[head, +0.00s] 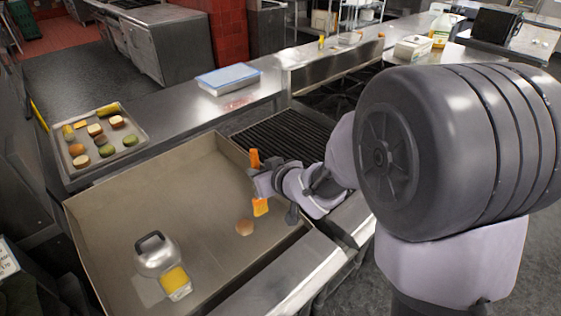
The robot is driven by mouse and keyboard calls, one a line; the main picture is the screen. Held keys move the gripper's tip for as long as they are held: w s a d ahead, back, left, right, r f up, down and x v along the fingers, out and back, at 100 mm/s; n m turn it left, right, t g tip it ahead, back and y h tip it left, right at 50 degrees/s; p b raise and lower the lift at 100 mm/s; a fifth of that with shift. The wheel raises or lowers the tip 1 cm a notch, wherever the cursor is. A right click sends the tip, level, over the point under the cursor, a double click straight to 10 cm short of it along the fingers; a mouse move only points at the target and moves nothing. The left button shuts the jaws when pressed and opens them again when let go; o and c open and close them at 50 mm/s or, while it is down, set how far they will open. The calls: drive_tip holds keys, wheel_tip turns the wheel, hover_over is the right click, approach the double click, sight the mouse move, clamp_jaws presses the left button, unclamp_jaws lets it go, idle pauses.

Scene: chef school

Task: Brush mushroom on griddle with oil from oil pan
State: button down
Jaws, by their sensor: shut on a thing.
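My gripper (262,182) is over the right part of the griddle (110,215), shut on an orange brush (261,207). The brush is roughly upright, its handle above the jaws and its orange-yellow head below them. A small tan round piece, apparently the mushroom (244,227), lies on the griddle just below and left of the brush head. The brush head looks apart from it, though its height above the griddle is hard to tell. The oil pan (174,281), a small clear-looking container with yellow oil, stands on the griddle near the front.
A metal dome with a dark handle (158,257) stands right behind the oil pan. A tray (62,168) of vegetables and buns sits beyond the griddle's back left. A grill grate (285,135) adjoins the griddle. A blue-lidded container (229,78) stands on the back counter.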

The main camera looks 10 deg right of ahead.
drive_tip(key=a+r+n+y+p, duration=0.1)
drive_tip(key=a+r+n+y, duration=0.1)
drive_tip(key=a, duration=0.2)
wheel_tip(320, 180, down, 6)
drive_tip(key=s+b, duration=0.1)
drive_tip(key=b, duration=0.3)
drive_tip(key=shift+a+n+y, duration=0.25)
drive_tip(key=shift+n+y, duration=0.05)
drive_tip(key=shift+y, duration=0.1)
drive_tip(key=shift+f, duration=0.1)
